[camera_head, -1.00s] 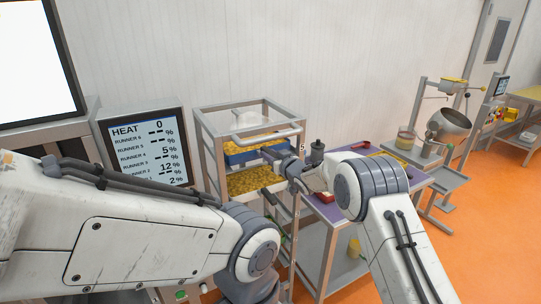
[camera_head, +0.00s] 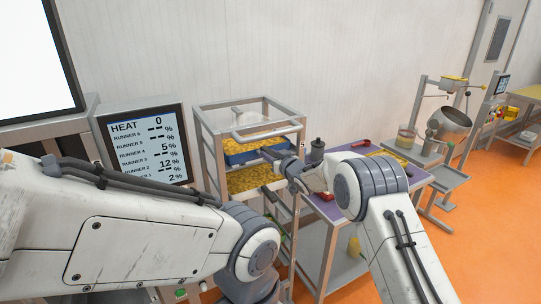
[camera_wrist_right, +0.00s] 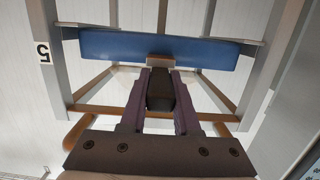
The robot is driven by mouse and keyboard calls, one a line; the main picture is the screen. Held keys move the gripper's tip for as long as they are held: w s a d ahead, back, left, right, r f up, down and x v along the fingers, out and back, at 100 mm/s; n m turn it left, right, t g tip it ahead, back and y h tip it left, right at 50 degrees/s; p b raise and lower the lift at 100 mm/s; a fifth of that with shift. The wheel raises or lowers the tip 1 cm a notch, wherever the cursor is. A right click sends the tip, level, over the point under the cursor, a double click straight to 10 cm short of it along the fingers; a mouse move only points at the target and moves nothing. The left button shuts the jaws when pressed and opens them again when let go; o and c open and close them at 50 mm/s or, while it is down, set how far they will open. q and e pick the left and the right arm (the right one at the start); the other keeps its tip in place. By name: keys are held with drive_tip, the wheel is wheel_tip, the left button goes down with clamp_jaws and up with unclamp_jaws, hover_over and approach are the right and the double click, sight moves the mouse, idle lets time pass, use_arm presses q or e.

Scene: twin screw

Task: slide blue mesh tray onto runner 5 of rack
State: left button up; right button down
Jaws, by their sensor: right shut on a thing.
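The blue tray (camera_head: 238,158), with yellow pieces in it, is at the upper part of the metal rack (camera_head: 209,150), above another level of yellow pieces. Its blue front (camera_wrist_right: 190,50) spans between the rack posts in the right wrist view, near a post label reading 5 (camera_wrist_right: 43,52). My right gripper (camera_wrist_right: 160,78) is shut on the small handle at the middle of that front; it also shows in the head view (camera_head: 275,155). Whether the tray's edges rest on the runners is unclear. My left arm crosses low at left; its gripper is not visible.
A heat screen (camera_head: 147,145) lists runner percentages left of the rack. A purple-topped table (camera_head: 330,208) with a dark jar (camera_head: 317,150) and red items stands close at right. A steel pan machine (camera_head: 450,122) stands farther right, with open orange floor in front.

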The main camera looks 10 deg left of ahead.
drive_tip(key=shift+r, duration=0.2)
drive_tip(key=c, duration=0.6)
unclamp_jaws()
drive_tip(key=shift+c, duration=0.2)
drive_tip(key=shift+o, duration=0.4)
drive_tip(key=shift+f, duration=0.1)
drive_tip(key=shift+f, duration=0.25)
drive_tip(key=shift+s+d+r+b, duration=0.1)
drive_tip(key=shift+s+d+b, duration=0.2)
drive_tip(key=shift+s+b, duration=0.1)
drive_tip(key=b+v, duration=0.4)
drive_tip(key=v, duration=0.5)
drive_tip(key=shift+r, duration=0.25)
drive_tip(key=shift+s+d, duration=0.1)
drive_tip(key=shift+s, duration=0.15)
